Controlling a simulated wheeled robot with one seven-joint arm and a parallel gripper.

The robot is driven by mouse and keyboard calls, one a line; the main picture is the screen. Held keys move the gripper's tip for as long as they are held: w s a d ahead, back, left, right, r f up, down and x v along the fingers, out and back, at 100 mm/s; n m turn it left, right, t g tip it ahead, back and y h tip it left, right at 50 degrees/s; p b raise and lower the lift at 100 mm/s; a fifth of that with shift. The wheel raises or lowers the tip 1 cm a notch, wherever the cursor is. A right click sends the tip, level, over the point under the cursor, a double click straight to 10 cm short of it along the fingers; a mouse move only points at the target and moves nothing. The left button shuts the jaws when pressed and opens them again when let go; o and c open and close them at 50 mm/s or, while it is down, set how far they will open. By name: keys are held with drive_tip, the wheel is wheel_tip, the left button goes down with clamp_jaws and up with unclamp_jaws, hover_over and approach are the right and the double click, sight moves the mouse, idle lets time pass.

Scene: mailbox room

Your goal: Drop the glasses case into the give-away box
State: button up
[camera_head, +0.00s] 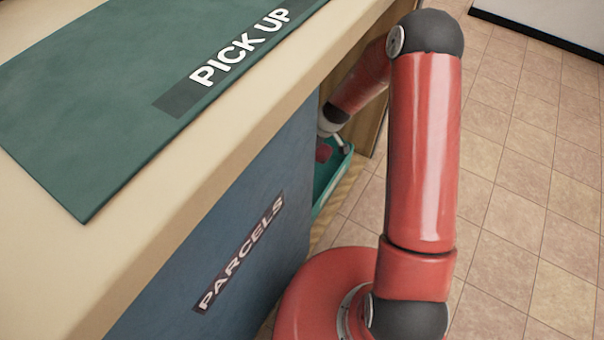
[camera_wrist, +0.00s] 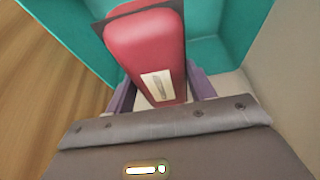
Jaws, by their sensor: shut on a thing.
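The glasses case is a red, rounded, long case (camera_wrist: 146,45) with a pale label, seen in the wrist view. My gripper (camera_wrist: 161,88) is shut on it, one finger on each side of its near end. The case points away from the gripper, over or inside the teal give-away box (camera_wrist: 72,35), whose walls show around it. I cannot tell whether the case touches the box. In the head view the box (camera_head: 330,184) shows in part beside the counter, with a small bit of the red case (camera_head: 323,152) at it. My arm and the counter hide the rest.
The counter has a cream top, a green mat (camera_head: 130,95) marked PICK UP and a blue front panel (camera_head: 215,245) marked PARCELS. A wooden surface (camera_wrist: 45,95) lies left of the box in the wrist view. Tiled floor (camera_head: 530,190) to the right is clear.

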wheel_tip(320, 180, down, 6)
drive_tip(key=b, duration=0.2)
drive_tip(key=shift+r+b, duration=0.15)
drive_tip(key=shift+b, duration=0.25)
drive_tip(key=o, duration=1.1)
drive_tip(key=v, duration=0.7)
drive_tip(key=shift+s+d+r+p, duration=0.15)
drive_tip(key=shift+d+r+p, duration=0.05)
drive_tip(key=shift+r+p, duration=0.15)
